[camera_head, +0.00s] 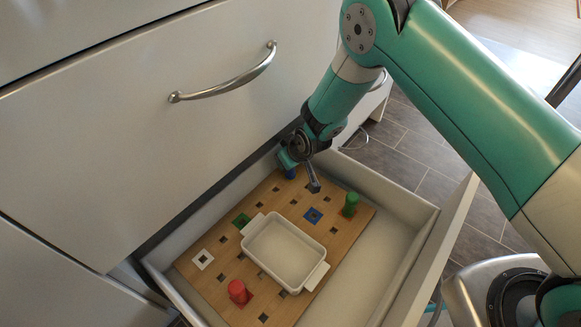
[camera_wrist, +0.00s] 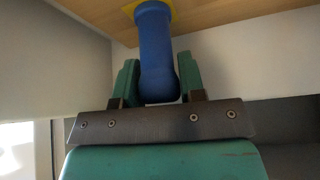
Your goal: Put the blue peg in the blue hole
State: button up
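The blue peg (camera_head: 290,174) stands at the far corner of the wooden board, below my gripper (camera_head: 287,160). In the wrist view the blue peg (camera_wrist: 156,45) rests on a yellow square (camera_wrist: 168,8), with its rounded head between the two green fingers of my gripper (camera_wrist: 158,75). The fingers are very close to the peg's sides; whether they press on it I cannot tell. The blue-framed hole (camera_head: 313,215) is empty, on the board between the white dish and the green peg.
The wooden board (camera_head: 215,277) lies in an open drawer (camera_head: 388,292). A white dish (camera_head: 284,252) covers its middle. A green peg (camera_head: 350,203) and a red peg (camera_head: 238,291) stand on it. Green (camera_head: 241,220) and white (camera_head: 203,259) framed holes are empty. A cabinet front (camera_head: 130,150) rises behind.

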jog(key=c, duration=0.4)
jog(key=shift+r, duration=0.15)
